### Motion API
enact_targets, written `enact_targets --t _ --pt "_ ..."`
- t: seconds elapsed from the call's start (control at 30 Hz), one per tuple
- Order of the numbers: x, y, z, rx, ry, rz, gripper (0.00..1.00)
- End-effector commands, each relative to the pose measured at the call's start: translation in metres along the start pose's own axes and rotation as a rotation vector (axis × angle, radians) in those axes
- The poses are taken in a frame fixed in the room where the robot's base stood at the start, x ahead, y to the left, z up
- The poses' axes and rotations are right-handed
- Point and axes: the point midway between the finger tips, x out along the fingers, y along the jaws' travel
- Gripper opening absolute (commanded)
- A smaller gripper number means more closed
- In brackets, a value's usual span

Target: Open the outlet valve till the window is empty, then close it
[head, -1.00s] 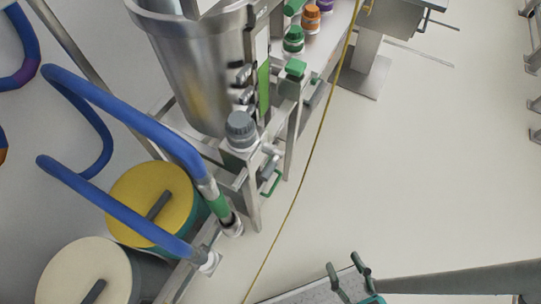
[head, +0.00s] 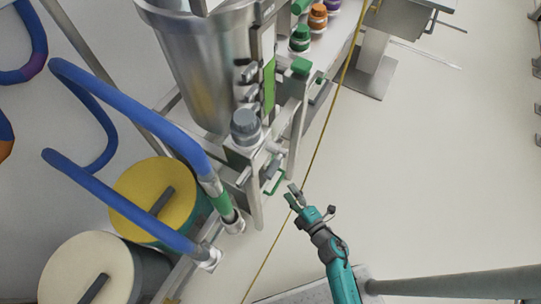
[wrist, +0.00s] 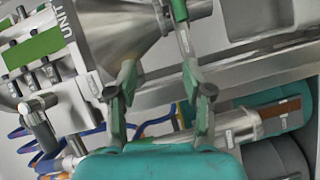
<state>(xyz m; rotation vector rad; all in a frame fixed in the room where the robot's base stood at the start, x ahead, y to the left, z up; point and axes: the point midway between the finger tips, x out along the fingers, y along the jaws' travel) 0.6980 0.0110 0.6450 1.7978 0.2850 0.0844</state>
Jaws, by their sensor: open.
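The steel vessel (head: 205,70) stands upper left in the head view. A green strip (head: 269,85) runs beside the clamps on its side; I cannot tell whether it is the window. A green-gripped lever (head: 273,183), seemingly the outlet valve's, sits low on the frame below the vessel. In the wrist view a steel lever with a green grip (wrist: 179,10) reaches down to the right fingertip; contact is unclear. My gripper (head: 293,193) is open, just right of and below the lever. In the wrist view my gripper (wrist: 160,75) has its fingers spread with nothing clearly held.
Blue hoses (head: 125,110) and a yellow-topped drum (head: 155,198) stand left of the frame. A grey-capped fitting (head: 245,126) rises above the lever. A yellow line (head: 318,150) runs along the floor past my gripper. The floor (head: 430,170) to the right is clear.

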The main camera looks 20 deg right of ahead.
Motion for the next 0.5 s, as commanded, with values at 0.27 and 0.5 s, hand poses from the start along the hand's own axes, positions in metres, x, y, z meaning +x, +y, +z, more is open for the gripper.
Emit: enact_targets --t 0.27,0.5 --pt "0.075 -0.017 0.041 -0.273 0.072 -0.072 0.51" --pt "0.094 -0.022 0.051 -0.342 0.094 -0.096 0.51"
